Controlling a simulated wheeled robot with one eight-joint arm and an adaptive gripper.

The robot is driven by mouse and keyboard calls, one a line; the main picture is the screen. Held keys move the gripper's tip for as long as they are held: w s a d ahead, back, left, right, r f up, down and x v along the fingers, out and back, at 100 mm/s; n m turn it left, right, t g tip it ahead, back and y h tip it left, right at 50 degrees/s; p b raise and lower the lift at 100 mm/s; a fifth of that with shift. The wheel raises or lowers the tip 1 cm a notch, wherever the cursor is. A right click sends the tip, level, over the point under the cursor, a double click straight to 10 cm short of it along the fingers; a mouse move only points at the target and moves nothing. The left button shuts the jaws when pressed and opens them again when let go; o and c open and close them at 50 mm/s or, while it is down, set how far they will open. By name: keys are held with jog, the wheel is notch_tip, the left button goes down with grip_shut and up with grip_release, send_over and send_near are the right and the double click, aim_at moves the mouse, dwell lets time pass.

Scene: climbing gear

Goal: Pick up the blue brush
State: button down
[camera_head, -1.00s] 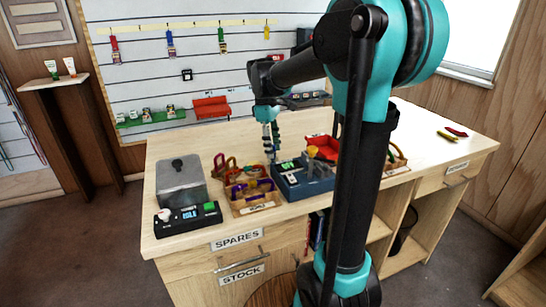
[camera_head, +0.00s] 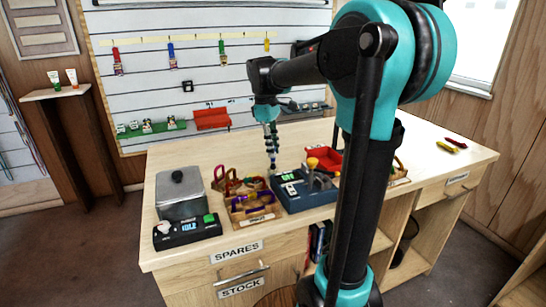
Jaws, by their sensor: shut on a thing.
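My gripper (camera_head: 268,115) points down above the back of the workbench, behind the blue box. It is shut on a slim dark blue-green thing (camera_head: 271,148), which appears to be the blue brush. The thing hangs upright below the fingers, its lower end close to the bench top or the box's back left corner. It is too small to tell whether it touches either one. The fingertips are too small to make out clearly.
The blue box (camera_head: 305,196) with a small display stands at the bench front, beside a wooden tray (camera_head: 254,219) of coloured gear. A red bin (camera_head: 329,158) stands behind. The bench's right side is mostly clear.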

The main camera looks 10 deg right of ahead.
notch_tip(320, 180, up, 16)
dwell(0.3)
dwell(2.1)
